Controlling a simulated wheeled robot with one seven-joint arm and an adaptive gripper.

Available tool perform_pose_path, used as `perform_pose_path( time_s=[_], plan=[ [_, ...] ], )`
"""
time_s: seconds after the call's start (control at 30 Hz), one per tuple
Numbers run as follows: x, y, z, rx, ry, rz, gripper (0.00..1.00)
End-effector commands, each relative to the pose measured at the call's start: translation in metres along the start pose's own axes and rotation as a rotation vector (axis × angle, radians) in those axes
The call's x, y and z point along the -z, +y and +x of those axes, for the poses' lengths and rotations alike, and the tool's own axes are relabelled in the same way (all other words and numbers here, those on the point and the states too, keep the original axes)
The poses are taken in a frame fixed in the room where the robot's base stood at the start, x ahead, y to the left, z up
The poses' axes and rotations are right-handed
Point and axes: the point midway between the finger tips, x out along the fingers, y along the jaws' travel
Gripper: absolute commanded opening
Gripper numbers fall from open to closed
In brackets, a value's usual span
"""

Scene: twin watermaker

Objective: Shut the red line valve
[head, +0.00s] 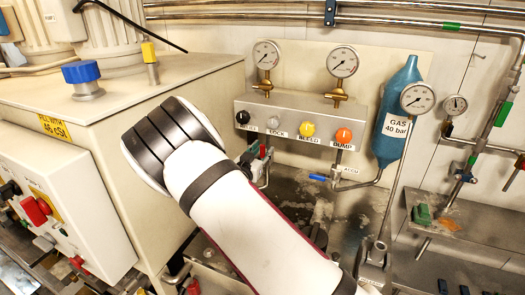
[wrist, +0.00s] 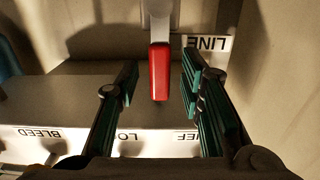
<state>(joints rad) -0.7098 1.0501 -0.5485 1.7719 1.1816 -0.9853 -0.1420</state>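The red line valve handle (wrist: 159,75) shows in the wrist view, pointing toward the camera from a pale stem, beside an upside-down LINE label (wrist: 207,43). My gripper (wrist: 159,64) is open, with one finger on each side of the handle. A gap shows between the handle and the left finger, and a smaller one on the right. I cannot tell whether the fingers reach the handle in depth. In the head view my white arm covers the middle of the picture, and the LINE label and its valve cannot be made out.
A grey panel (head: 289,112) carries coloured knobs, including yellow BLEED (head: 307,130) and orange DUMP (head: 344,136), with gauges above. A blue gas bottle (head: 396,115) stands to its right. A large beige cabinet (head: 190,100) is close on the left of my arm.

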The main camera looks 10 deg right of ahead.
Motion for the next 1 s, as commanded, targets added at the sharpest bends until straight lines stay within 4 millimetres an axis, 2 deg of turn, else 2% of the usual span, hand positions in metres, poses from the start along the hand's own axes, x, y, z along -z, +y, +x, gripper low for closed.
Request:
perform_pose_path(
  time_s=[0.37,0.4,0.53,0.57,0.83,1.0],
  plan=[
    [0.0,0.0,0.007,0.001,0.0,-0.001,0.35],
    [0.0,0.0,0.007,0.001,0.0,-0.001,0.33],
    [0.0,0.0,0.007,0.001,0.0,-0.001,0.03],
    [0.0,0.0,0.007,0.001,0.0,-0.001,0.0],
    [0.0,-0.001,0.008,0.001,0.0,0.002,0.0],
    [-0.002,-0.005,0.015,0.0,0.0,0.023,0.0]
  ],
)
